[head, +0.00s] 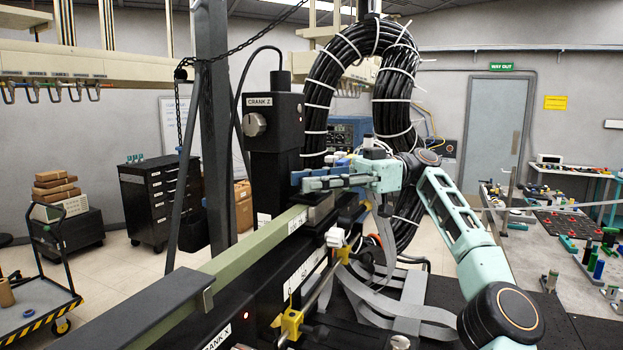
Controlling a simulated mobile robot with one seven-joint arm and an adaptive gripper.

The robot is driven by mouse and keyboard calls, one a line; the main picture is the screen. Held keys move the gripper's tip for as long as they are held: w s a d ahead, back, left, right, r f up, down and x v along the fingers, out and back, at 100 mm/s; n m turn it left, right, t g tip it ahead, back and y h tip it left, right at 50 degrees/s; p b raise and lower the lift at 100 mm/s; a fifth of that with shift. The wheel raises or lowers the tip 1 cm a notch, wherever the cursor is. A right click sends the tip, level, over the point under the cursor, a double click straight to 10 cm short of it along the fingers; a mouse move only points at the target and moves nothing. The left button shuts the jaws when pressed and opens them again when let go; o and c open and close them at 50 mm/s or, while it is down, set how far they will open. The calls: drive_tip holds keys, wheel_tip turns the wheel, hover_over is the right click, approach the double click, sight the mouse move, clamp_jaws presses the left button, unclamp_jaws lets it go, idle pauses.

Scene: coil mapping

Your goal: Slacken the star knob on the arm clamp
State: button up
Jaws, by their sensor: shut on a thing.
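My gripper (306,181), pale teal with blue finger pads, reaches in from the right at the middle of the head view. Its fingers point left and lie level just above the arm clamp (318,208), a dark grey block on the green beam. The fingers are shut on the star knob on top of the clamp. The knob itself is hidden behind the fingers, so its turn and tightness cannot be seen. The long green beam (235,257) runs from the lower left up to the clamp.
A black column with a CRANK Z knob (255,124) stands just behind my gripper. A thick black cable bundle (322,95) arches over it. Grey ribbon cables (385,300) and a yellow bracket (290,322) lie below. A trolley (40,300) stands at the left.

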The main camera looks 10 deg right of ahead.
idle(0.3)
drive_tip(key=o, duration=0.9)
drive_tip(key=shift+d+t, duration=0.1)
drive_tip(key=shift+t, duration=0.2)
drive_tip(key=m+t+b, duration=0.1)
drive_tip(key=t, duration=0.1)
drive_tip(key=m+t+b, duration=0.1)
drive_tip(key=t+b, duration=0.1)
drive_tip(key=m+t+b, duration=0.1)
drive_tip(key=m+t, duration=0.1)
drive_tip(key=shift+s+f+b, duration=0.1)
drive_tip(key=shift+f+b, duration=0.25)
drive_tip(key=shift+b, duration=0.05)
drive_tip(key=m+t+h+b, duration=0.1)
drive_tip(key=m+t+b, duration=0.1)
drive_tip(key=t+b, duration=0.1)
drive_tip(key=m+t+h+b, duration=0.1)
drive_tip(key=m+t+b, duration=0.2)
drive_tip(key=t+b, duration=0.1)
drive_tip(key=shift+t+b, duration=0.3)
drive_tip(key=shift+b, duration=0.2)
drive_tip(key=m+t+h+b, duration=0.3)
drive_tip(key=m+t+h, duration=0.1)
drive_tip(key=shift+r, duration=0.15)
drive_tip(key=shift+r+m+t+h+b, duration=0.15)
drive_tip(key=shift+m+t+h+b, duration=0.65)
drive_tip(key=shift+m+t+h, duration=0.85)
drive_tip(key=shift+m+h, duration=0.65)
drive_tip(key=shift+h, duration=0.9)
